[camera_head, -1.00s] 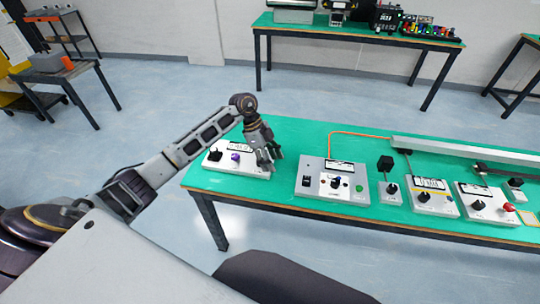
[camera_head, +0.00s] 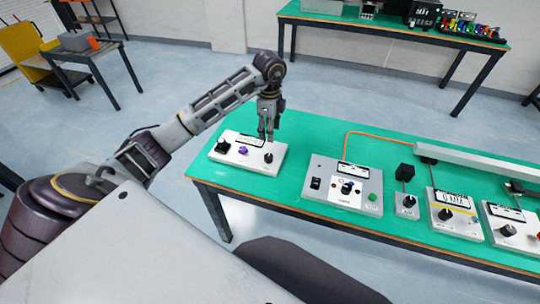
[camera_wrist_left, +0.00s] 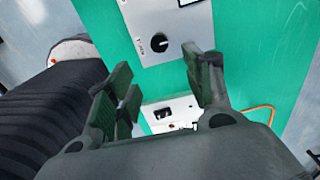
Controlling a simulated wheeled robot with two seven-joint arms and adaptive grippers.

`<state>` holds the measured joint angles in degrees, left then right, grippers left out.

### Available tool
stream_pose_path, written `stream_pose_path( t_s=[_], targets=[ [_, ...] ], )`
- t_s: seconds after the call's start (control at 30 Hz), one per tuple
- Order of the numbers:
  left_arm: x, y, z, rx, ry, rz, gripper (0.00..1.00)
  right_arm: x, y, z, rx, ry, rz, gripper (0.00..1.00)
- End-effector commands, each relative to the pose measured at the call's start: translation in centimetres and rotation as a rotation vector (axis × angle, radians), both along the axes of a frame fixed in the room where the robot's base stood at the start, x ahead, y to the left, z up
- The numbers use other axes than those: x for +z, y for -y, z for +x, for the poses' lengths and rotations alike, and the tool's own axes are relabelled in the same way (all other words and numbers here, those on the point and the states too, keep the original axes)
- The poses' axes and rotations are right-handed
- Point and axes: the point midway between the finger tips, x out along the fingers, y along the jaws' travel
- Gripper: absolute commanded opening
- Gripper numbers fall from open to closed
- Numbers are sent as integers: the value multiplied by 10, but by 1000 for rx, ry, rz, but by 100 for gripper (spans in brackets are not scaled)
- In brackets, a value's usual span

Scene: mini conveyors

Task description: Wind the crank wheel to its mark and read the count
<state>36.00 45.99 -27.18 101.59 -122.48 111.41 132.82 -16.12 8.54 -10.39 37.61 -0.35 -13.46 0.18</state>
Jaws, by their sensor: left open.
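A white control box (camera_head: 233,158) stands at the left end of the green table. It has a display (camera_head: 249,140), a black knob (camera_head: 222,146) on the left, a purple knob (camera_head: 243,150) and a black round knob (camera_head: 268,157) on the right. I cannot tell which of these is the crank wheel, and the display is too small to read. My left gripper (camera_head: 267,137) points down by the box's right back part, open and empty. In the left wrist view its fingers (camera_wrist_left: 165,78) are spread, with a black knob (camera_wrist_left: 160,42) beyond them. My right gripper is not in view.
A grey box (camera_head: 330,190) with a switch and several buttons stands to the right, and more control boxes (camera_head: 455,217) follow along the green table (camera_head: 300,128). An orange cable (camera_head: 348,142) runs behind. Bare table lies between the first two boxes.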

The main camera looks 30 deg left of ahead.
Motion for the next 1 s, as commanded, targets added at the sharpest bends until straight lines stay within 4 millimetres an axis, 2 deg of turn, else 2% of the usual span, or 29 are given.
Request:
stream_pose_path(
  t_s=[0.27, 0.8, 1.0],
  targets=[
    [-16, 0, 0, 0, -3, -2, 52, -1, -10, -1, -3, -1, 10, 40],
    [-84, 1, -1, -1, -3, -2, 52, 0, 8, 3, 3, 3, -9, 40],
    [-110, 0, -1, -1, -3, -1, 52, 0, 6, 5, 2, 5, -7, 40]
  ],
)
